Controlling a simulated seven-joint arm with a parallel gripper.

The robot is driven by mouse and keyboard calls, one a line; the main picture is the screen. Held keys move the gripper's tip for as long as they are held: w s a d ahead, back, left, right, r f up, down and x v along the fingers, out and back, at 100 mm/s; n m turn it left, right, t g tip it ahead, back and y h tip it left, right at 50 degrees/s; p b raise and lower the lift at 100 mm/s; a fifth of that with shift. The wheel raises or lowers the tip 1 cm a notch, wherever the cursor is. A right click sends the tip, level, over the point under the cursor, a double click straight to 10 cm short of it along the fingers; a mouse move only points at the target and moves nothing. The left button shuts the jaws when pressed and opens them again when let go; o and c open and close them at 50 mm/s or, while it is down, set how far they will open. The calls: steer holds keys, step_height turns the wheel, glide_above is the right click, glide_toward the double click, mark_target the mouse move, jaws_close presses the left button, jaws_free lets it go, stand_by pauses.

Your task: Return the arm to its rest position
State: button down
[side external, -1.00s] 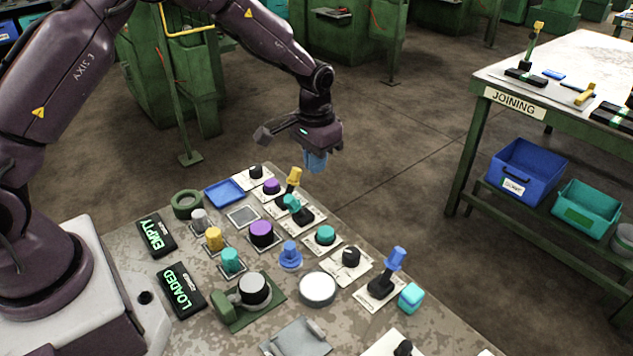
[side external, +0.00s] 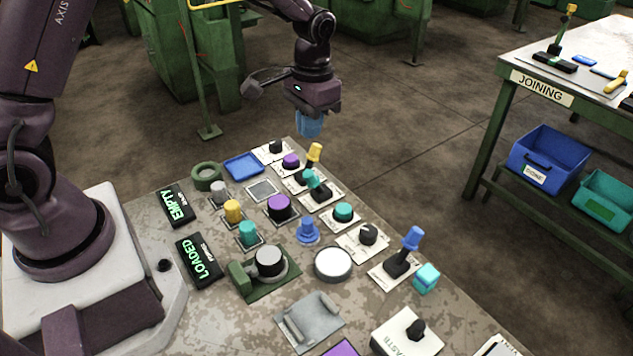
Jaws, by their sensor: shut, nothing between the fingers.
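My gripper (side external: 310,124), with light blue fingers, hangs pointing down in the side external view. It is beyond the far end of the workbench (side external: 150,252) in the picture and appears to be above it. The fingers are shut and nothing shows between them. No thing is seen touching it.
Below the gripper are a blue tray (side external: 243,167), a green ring (side external: 207,176), and several coloured sleeves and knobs, with a yellow-topped lever (side external: 314,153) standing up. EMPTY (side external: 177,205) and LOADED (side external: 199,261) signs lie at left. A JOINING table (side external: 525,65) stands apart at right.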

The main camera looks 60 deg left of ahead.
steer(key=s+d+r+t, duration=0.1)
steer(key=s+r+t, duration=0.5)
steer(key=s+r, duration=1.1)
steer(key=s, duration=0.3)
steer(key=shift+s+r, duration=0.3)
steer(key=shift+s, duration=0.1)
